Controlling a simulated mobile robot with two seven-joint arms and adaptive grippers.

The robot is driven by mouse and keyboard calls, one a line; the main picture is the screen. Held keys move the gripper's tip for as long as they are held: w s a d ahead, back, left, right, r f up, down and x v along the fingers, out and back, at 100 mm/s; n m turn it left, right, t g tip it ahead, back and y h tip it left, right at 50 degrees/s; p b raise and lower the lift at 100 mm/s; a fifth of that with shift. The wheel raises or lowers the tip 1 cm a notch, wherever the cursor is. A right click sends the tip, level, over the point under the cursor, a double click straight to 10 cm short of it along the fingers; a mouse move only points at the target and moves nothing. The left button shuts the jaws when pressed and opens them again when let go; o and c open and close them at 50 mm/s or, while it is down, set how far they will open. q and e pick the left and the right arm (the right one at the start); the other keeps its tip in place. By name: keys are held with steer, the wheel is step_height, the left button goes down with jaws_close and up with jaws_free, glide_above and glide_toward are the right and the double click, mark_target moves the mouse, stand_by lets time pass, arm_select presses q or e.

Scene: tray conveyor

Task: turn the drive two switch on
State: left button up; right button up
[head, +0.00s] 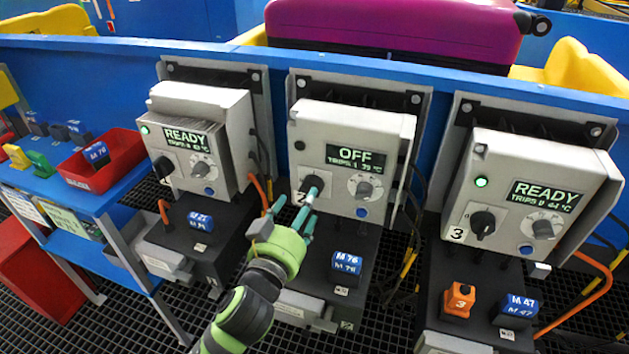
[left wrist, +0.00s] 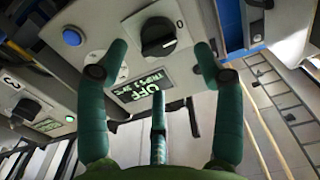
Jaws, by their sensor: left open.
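The drive two box (head: 350,125) is the grey middle box. Its display (head: 356,156) reads OFF. Its black rotary switch (head: 312,184) is at the lower left of the front, partly hidden by my fingers. In the left wrist view the switch (left wrist: 158,37) lies between and beyond the fingertips, with a 0 mark beside it. My left gripper (head: 292,207) is open in front of the switch, its teal fingers spread. In the left wrist view the gripper (left wrist: 160,55) holds nothing, and I see no clear contact with the switch. My right gripper is not in view.
The left drive box (head: 185,137) and the right drive box (head: 535,190) both read READY. A red tray (head: 105,170) stands on the blue shelf at left.

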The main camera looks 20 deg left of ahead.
arm_select(q)
steer(key=w, duration=0.5)
steer(key=shift+w, duration=0.35)
steer(key=shift+c, duration=0.4)
